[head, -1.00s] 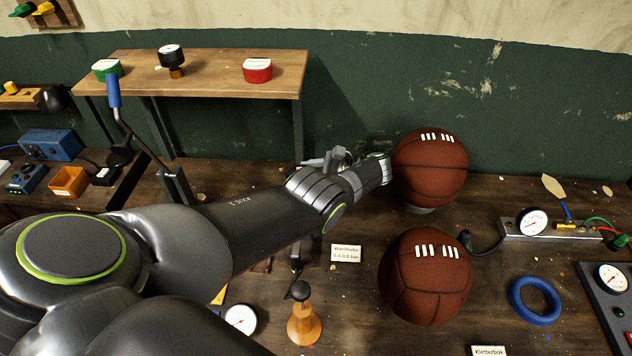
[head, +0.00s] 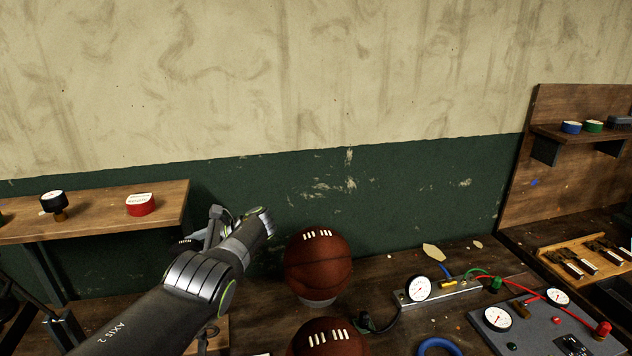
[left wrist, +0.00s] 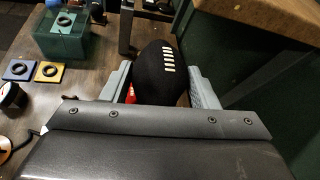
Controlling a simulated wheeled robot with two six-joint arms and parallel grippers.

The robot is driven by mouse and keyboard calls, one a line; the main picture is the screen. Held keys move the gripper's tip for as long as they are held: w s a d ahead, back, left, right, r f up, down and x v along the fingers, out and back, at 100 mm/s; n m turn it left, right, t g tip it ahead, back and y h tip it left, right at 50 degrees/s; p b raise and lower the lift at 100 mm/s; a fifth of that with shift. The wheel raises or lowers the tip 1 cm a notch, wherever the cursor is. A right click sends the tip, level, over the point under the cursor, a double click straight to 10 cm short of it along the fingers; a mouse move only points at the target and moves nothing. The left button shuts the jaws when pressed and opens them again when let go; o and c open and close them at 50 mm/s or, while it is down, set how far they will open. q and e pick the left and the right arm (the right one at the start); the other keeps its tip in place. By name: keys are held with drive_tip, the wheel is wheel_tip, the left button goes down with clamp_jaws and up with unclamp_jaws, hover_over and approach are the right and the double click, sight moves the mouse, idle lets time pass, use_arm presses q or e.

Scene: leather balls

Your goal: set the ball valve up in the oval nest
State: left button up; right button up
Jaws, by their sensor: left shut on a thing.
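A black oval leather ball (left wrist: 158,73) with pale laces is between the two grey fingers of my left gripper (left wrist: 160,85) in the left wrist view. The gripper is shut on it. The ball's lower part is hidden by the gripper body, and I cannot make out its valve. In the head view my left gripper (head: 216,225) is near the back wall, left of a brown ball (head: 318,263). A small part of the dark ball (head: 185,243) shows behind the arm there. I cannot make out an oval nest in either view. My right gripper is not in view.
The brown ball sits on a pale round support (head: 320,302); another brown ball (head: 330,338) lies in front. A wooden shelf (head: 100,207) at left holds a red tin (head: 141,204). Gauges (head: 418,288) and hoses crowd the right. A teal box (left wrist: 62,40) shows in the wrist view.

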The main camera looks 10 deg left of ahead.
use_arm(q)
drive_tip(key=w+d+f+m+t+h+b, duration=0.1)
drive_tip(key=d+f+m+t+b, duration=0.25)
drive_tip(key=d+m+t, duration=0.35)
drive_tip(key=w+d+f+m+t+h+b, duration=0.1)
drive_tip(key=d+f+m+t+b, duration=0.2)
drive_tip(key=d, duration=0.6)
drive_tip(key=s+d+r+m+t+h+b, duration=0.3)
drive_tip(key=s+d+m+h+b, duration=0.1)
drive_tip(key=s, duration=0.4)
drive_tip(key=s+d+r+m+t+h+b, duration=0.3)
drive_tip(key=s+d+r+m+h+b, duration=0.1)
drive_tip(key=s+d+m+h, duration=0.1)
drive_tip(key=s+m+h, duration=0.1)
drive_tip(key=s+h, duration=0.1)
drive_tip(key=s, duration=0.1)
drive_tip(key=shift+s+m+t, duration=0.3)
drive_tip(key=shift+m+t, duration=0.1)
drive_tip(key=shift+d+r, duration=0.1)
